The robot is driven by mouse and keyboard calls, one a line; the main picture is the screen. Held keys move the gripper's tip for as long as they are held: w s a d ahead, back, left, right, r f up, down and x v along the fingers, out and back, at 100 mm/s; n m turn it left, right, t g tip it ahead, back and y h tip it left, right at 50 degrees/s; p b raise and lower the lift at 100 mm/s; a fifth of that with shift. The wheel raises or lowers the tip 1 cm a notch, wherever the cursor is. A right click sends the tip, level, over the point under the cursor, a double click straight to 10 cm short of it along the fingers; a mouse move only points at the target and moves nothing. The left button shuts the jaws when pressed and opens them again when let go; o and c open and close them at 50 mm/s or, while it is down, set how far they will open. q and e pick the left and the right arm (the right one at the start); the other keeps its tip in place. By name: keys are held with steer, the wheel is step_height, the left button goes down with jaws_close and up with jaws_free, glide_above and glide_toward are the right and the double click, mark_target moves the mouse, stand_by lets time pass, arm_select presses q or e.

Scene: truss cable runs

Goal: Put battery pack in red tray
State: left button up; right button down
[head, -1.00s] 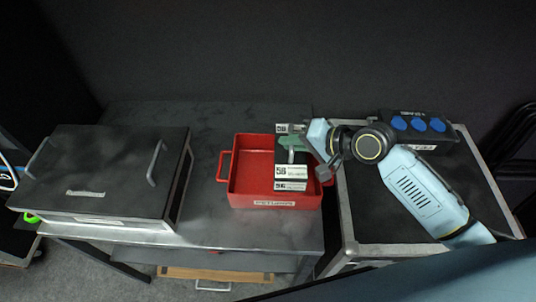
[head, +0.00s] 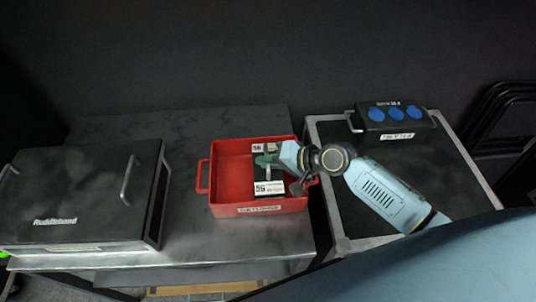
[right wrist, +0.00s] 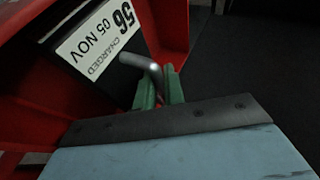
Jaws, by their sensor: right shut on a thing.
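The red tray (head: 228,205) is an open box with a side handle, standing on the dark table in the head view. The battery pack (head: 262,175) is black with white labels and sits within the tray's walls, at its right side. Its label reads "56 05 NOV CHARGED" in the right wrist view (right wrist: 98,42). My right gripper (head: 268,161) is shut on the pack's metal handle (right wrist: 150,70), its green fingers on either side of the bar. The pack's underside is hidden, so I cannot tell whether it touches the tray floor. My left gripper is not in view.
A black case (head: 80,200) with metal handles stands on the table to the left. A dark metal-edged case (head: 430,165) stands to the right, with a blue-socketed box (head: 395,116) at its back. The table (head: 185,225) is clear between the left case and the tray.

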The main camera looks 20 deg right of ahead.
steer(key=shift+w+f, duration=0.1)
steer(key=shift+w, duration=0.05)
steer(key=c, duration=1.5)
jaws_free()
steer(key=shift+f, duration=0.25)
steer(key=v, duration=1.2)
steer(key=shift+r, duration=0.1)
